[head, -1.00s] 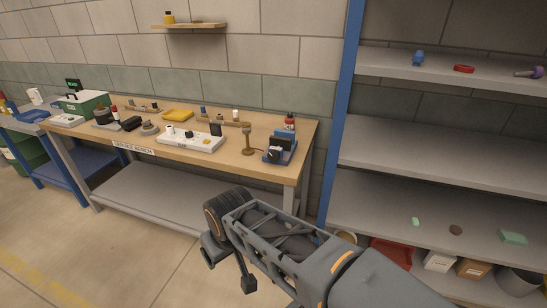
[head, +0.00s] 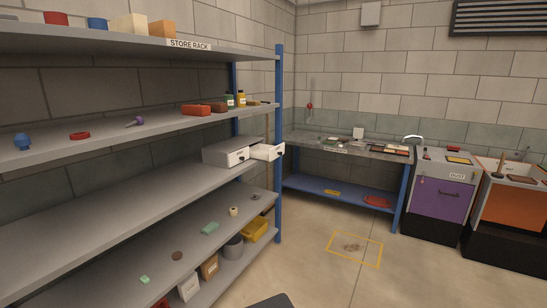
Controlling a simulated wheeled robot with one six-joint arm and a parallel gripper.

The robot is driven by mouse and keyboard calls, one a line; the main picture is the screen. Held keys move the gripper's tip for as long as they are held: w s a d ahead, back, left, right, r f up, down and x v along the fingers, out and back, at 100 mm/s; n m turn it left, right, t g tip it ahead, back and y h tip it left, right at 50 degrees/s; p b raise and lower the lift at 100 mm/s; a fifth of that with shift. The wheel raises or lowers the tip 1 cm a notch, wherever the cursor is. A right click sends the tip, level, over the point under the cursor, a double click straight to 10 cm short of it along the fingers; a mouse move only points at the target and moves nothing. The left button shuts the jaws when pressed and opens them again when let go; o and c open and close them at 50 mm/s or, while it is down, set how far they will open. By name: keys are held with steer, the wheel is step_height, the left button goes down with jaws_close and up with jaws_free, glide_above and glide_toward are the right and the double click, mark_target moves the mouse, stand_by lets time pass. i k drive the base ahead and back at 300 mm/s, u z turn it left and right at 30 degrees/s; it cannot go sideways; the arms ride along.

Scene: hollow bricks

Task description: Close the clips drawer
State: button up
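A light grey drawer unit (head: 226,151) stands on the middle shelf of the store rack, near its right end. One white drawer (head: 268,152) sticks out of it towards the right, so it is open. It has a small dark handle on its front. I cannot read any label that says clips, and what lies inside the drawer is too small to tell. My gripper is not in view. Only a dark piece of my own body shows at the bottom edge.
The rack's blue upright (head: 278,140) stands beside the open drawer. A workbench (head: 345,147) is at the back, with a purple cabinet (head: 441,195) and an orange cabinet (head: 514,210) to the right. A yellow floor marking (head: 355,234) encloses a brown patch. The floor before the rack looks clear.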

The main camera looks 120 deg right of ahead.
mark_target(266, 152)
steer(key=z, duration=4.55)
steer(key=i, duration=2.5)
steer(key=u, duration=0.9)
steer(key=i, duration=0.75)
steer(key=u, duration=0.4)
